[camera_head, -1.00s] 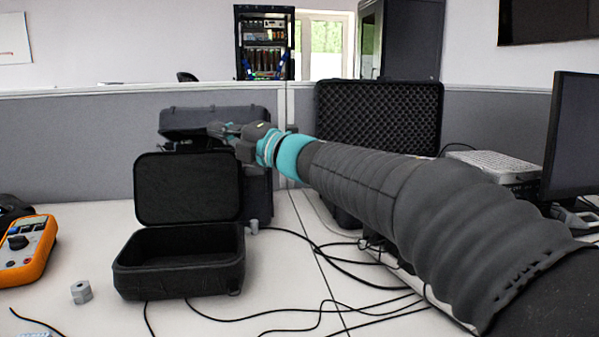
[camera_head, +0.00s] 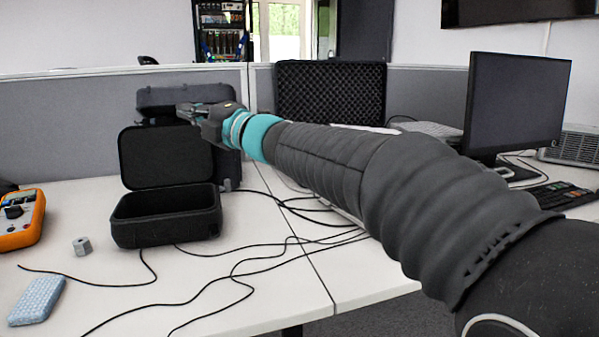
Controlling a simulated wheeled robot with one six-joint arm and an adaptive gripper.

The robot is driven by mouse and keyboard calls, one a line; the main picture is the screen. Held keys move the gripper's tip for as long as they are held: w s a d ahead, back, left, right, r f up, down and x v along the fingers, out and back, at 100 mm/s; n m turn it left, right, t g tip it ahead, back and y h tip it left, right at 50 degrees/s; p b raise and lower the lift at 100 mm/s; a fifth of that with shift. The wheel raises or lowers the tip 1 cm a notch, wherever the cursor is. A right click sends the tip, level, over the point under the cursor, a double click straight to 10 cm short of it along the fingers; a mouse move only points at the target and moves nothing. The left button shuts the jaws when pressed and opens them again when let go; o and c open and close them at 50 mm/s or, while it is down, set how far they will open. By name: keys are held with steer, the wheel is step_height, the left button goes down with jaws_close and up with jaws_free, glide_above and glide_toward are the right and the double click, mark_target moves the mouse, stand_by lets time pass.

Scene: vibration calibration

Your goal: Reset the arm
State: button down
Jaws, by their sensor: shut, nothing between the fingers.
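My arm, in a dark ribbed sleeve with a teal band, reaches from the lower right toward the upper left in the head view. My gripper (camera_head: 190,110) is at its far end, shut and empty. It is up in the air, seen above and behind the open small black case (camera_head: 165,218). It appears in front of a larger dark case (camera_head: 225,165) at the back of the desk. The fingertips are small and dark against that case, so their detail is hard to make out.
An orange multimeter (camera_head: 20,220), a small grey block (camera_head: 82,246) and a light blue box (camera_head: 37,301) lie at the left. Black cables (camera_head: 240,275) cross the desk. A monitor (camera_head: 515,105) and keyboard (camera_head: 540,198) stand right. A foam-lined case lid (camera_head: 330,92) is behind my arm.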

steer(key=w+d+f+m+t+h, duration=0.1)
steer(key=d+f+m+t+h, duration=0.1)
steer(key=d+m+t+h, duration=0.85)
steer(key=s+d+f+m+g+h, duration=0.2)
steer(key=s+d+f+m+g, duration=0.1)
steer(key=d, duration=0.5)
steer(key=s+d+f+m+g+h, duration=0.2)
steer(key=s+d+f+m+h, duration=0.1)
steer(key=s+d+f+m, duration=0.3)
steer(key=s+d+f+m+g+h, duration=0.2)
steer(key=s+d+f+m, duration=0.3)
steer(key=d+f, duration=0.4)
steer(key=shift+s+d+f+m+g+h, duration=0.15)
steer(key=shift+d+m+g, duration=0.2)
steer(key=shift+d+g, duration=0.1)
steer(key=shift+s+d+f+m+g+h, duration=0.1)
steer(key=shift+d+f+m+g, duration=0.05)
steer(key=shift+d+m+g, duration=0.2)
steer(key=s+d+f+m+g, duration=0.1)
steer(key=s+f+m+g, duration=0.4)
steer(key=s+f, duration=0.7)
steer(key=s+g, duration=0.1)
steer(key=s, duration=0.2)
steer(key=shift+s+d+f, duration=0.15)
steer(key=shift+s+f, duration=0.2)
steer(key=shift+s, duration=0.05)
